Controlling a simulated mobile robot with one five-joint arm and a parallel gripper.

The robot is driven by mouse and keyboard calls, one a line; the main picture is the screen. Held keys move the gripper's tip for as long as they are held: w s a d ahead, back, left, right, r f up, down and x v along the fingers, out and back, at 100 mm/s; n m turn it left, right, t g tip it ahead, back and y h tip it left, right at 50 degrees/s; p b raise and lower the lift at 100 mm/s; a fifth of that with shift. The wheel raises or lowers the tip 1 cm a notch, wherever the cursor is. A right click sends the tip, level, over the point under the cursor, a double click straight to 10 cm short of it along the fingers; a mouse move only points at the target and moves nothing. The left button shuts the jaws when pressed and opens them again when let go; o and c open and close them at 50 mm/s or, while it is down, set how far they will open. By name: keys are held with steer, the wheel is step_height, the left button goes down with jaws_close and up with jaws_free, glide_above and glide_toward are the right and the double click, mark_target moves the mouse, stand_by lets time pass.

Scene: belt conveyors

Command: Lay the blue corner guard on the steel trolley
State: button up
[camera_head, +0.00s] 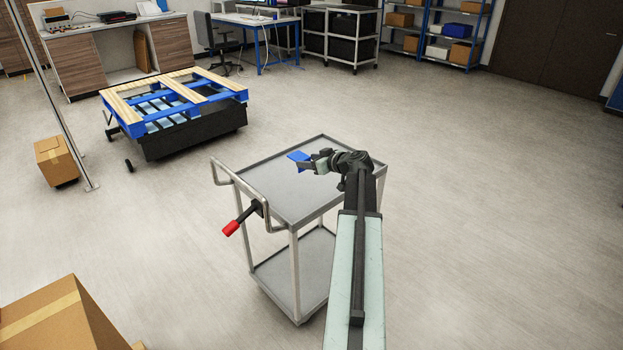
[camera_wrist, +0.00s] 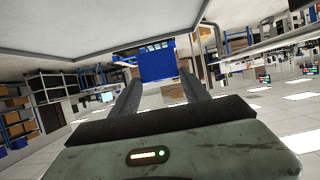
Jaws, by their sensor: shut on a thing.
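The blue corner guard (camera_head: 298,156) is held at the tip of my gripper (camera_head: 311,162), over the top shelf of the steel trolley (camera_head: 290,200). In the wrist view the blue guard (camera_wrist: 157,65) sits between the ends of the two dark fingers of my gripper (camera_wrist: 160,82). The wrist picture is turned over, and the grey trolley top (camera_wrist: 120,25) fills its upper part. I cannot tell whether the guard touches the trolley top or is a little above it.
A red-ended handle (camera_head: 231,228) sticks out at the trolley's left side, by its push bar. A blue pallet (camera_head: 170,100) stands behind left. Cardboard boxes (camera_head: 55,160) stand at the left and front left. The floor at right is clear.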

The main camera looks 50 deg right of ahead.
steer(key=shift+f+b, duration=4.95)
steer(key=shift+f, duration=0.45)
steer(key=o, duration=1.4)
steer(key=shift+c, duration=0.2)
steer(key=shift+r, duration=0.15)
steer(key=shift+r+p, duration=0.35)
steer(key=shift+p, duration=0.15)
steer(key=p+v, duration=0.5)
steer(key=v, duration=0.7)
steer(key=shift+s, duration=0.15)
